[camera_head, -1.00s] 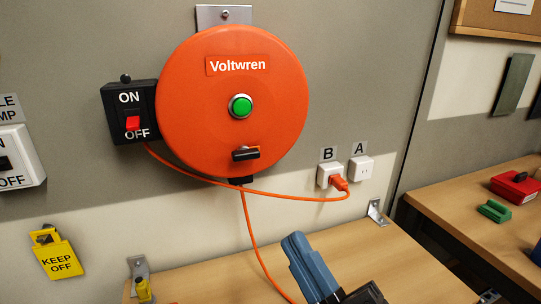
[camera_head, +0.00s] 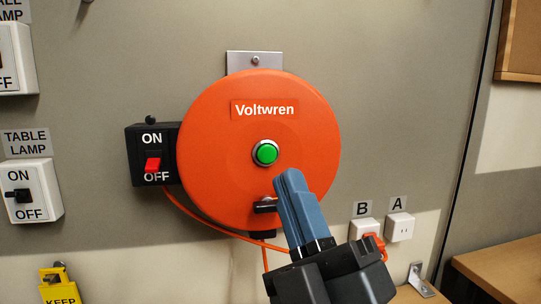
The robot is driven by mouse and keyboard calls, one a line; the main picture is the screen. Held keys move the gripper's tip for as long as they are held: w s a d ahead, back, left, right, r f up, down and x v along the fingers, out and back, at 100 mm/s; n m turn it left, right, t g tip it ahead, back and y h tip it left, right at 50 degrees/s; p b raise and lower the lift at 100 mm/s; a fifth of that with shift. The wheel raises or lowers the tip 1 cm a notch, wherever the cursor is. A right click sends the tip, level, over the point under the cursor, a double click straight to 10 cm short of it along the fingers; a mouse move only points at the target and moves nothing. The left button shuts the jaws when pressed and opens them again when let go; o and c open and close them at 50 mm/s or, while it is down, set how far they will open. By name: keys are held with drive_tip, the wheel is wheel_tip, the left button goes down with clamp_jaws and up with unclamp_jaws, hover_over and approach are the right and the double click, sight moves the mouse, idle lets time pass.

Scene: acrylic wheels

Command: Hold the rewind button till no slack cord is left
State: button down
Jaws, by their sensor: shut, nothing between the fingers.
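The round orange Voltwren cord reel (camera_head: 220,150) hangs on the wall. A green button (camera_head: 265,152) with a metal ring sits at its centre. A black lever (camera_head: 264,206) is below the button, partly behind my gripper. My gripper (camera_head: 292,176) is shut and empty; in the picture its blue fingertips are just below and right of the green button. I cannot tell whether they touch the reel. The orange cord (camera_head: 205,221) runs from the black switch box under the reel, passes behind my gripper, and an orange plug (camera_head: 375,243) sits in socket B (camera_head: 363,229).
The black switch box (camera_head: 152,155) with a red rocker is at the reel's left. Socket A (camera_head: 399,227) is empty. A table lamp switch (camera_head: 30,191) and a yellow KEEP OFF tag (camera_head: 60,287) are at the left. A wooden bench (camera_head: 500,272) is at the right.

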sight(267, 154)
drive_tip(key=shift+w, duration=0.1)
drive_tip(key=shift+w+a+p, duration=0.35)
drive_tip(key=shift+w+a, duration=0.05)
drive_tip(key=shift+w, duration=1)
drive_tip(key=shift+w+a+p, duration=0.35)
drive_tip(key=shift+w+a, duration=0.1)
drive_tip(key=shift+w, duration=0.9)
drive_tip(key=shift+w+a+p, duration=0.35)
drive_tip(key=shift+w+a, duration=0.05)
drive_tip(key=shift+w, duration=1)
drive_tip(key=shift+w, duration=0.1)
drive_tip(key=shift+w+a, duration=0.1)
drive_tip(key=shift+w, duration=0.2)
drive_tip(key=shift+w+a, duration=0.15)
drive_tip(key=shift+w, duration=0.3)
drive_tip(key=shift+s, duration=0.1)
idle(1.6)
drive_tip(key=shift+s+d+b, duration=0.25)
drive_tip(key=shift+s+b, duration=0.05)
drive_tip(key=shift+s, duration=0.45)
